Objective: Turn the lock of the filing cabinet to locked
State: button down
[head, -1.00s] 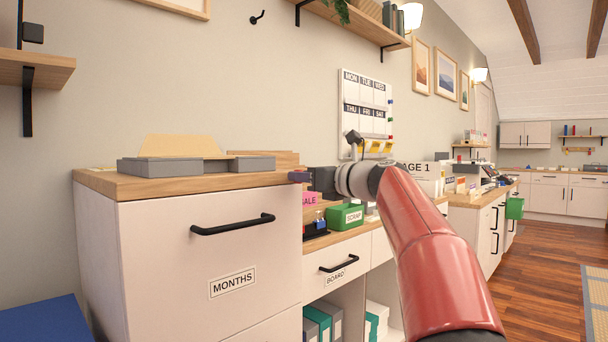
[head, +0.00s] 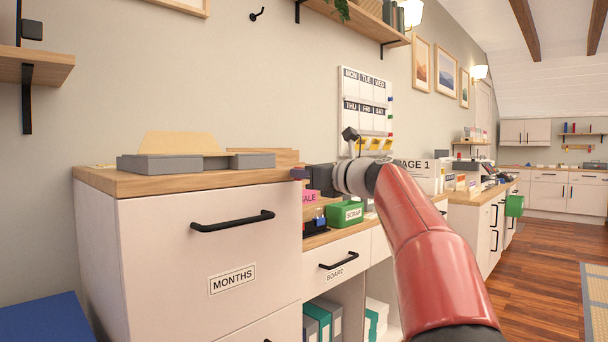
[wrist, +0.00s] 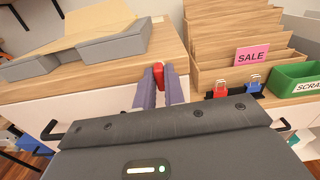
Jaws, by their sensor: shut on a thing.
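The filing cabinet (head: 160,235) is white with a wooden top and a drawer labelled MONTHS, at the left of the head view. My gripper (head: 300,174) is at its top right front corner. In the wrist view, my gripper (wrist: 160,88) is shut on a small red piece (wrist: 158,75) at the edge of the wooden top (wrist: 120,78). The red piece may be the lock's turning part; the fingers hide most of it, and I cannot tell which way the lock is turned.
A grey tray (head: 160,164) with a tan folder sits on the cabinet. A lower counter to the right holds a green SCRAP box (head: 345,214), a pink SALE card (wrist: 252,54) and red and blue clips. Wooden floor (head: 535,262) is clear at right.

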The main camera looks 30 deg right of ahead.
jog(key=shift+a+f+n+b, duration=0.1)
jog(key=shift+n+b, duration=0.95)
jog(key=shift+n, duration=3.3)
jog(key=shift+a+f+n+b, duration=0.1)
jog(key=shift+n+b, duration=0.95)
jog(key=shift+n, duration=3.3)
jog(key=c, duration=1.5)
grip_release()
